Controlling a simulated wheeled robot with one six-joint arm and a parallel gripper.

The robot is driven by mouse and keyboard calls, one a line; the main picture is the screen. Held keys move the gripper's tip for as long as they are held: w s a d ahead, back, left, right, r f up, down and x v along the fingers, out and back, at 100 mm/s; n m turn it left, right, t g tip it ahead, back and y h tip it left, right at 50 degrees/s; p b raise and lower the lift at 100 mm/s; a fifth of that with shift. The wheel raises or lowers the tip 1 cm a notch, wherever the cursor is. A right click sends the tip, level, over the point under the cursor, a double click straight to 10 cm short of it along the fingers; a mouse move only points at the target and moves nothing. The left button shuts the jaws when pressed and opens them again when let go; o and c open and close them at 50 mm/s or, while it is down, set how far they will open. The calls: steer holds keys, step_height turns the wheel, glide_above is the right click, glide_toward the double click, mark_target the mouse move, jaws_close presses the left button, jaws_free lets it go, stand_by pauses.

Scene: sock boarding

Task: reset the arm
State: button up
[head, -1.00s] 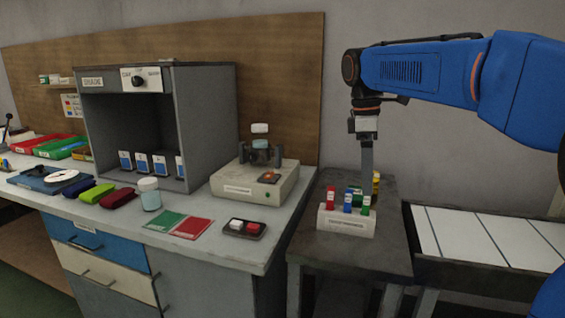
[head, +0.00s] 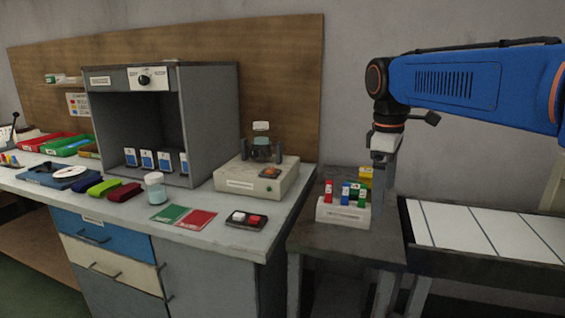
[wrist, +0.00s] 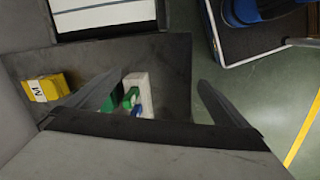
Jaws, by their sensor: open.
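My gripper (head: 386,180) hangs beside and above the right side of the small white rack (head: 338,212) on the dark side table (head: 310,240). In the wrist view my gripper (wrist: 158,90) shows its two fingers spread apart, with nothing between them. The rack holds several small coloured pieces, among them a red one (head: 328,188), a blue one (head: 345,194) and a green one (head: 362,198). A yellow block (head: 365,174) stands behind the rack; the wrist view shows a yellow block (wrist: 45,87) labelled M, apart from the fingers.
A conveyor (head: 480,232) with white panels adjoins the side table on the right. The workbench (head: 130,207) at left carries a grey booth (head: 212,115), a beige device (head: 258,183), a jar (head: 155,185) and folded socks (head: 124,192). Green floor (wrist: 270,75) is open beside the table.

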steer(key=s+d+f+m+t, duration=0.2)
steer(key=s+f+m, duration=0.3)
steer(key=s+f, duration=0.4)
steer(key=s+d+f+m+t, duration=0.2)
steer(key=s+f+m, duration=0.4)
steer(key=s+f, duration=0.4)
steer(key=s+d, duration=0.1)
steer(key=s, duration=0.2)
steer(key=shift+s+m+y, duration=0.15)
steer(key=shift+m+y, duration=0.15)
steer(key=shift+y, duration=0.1)
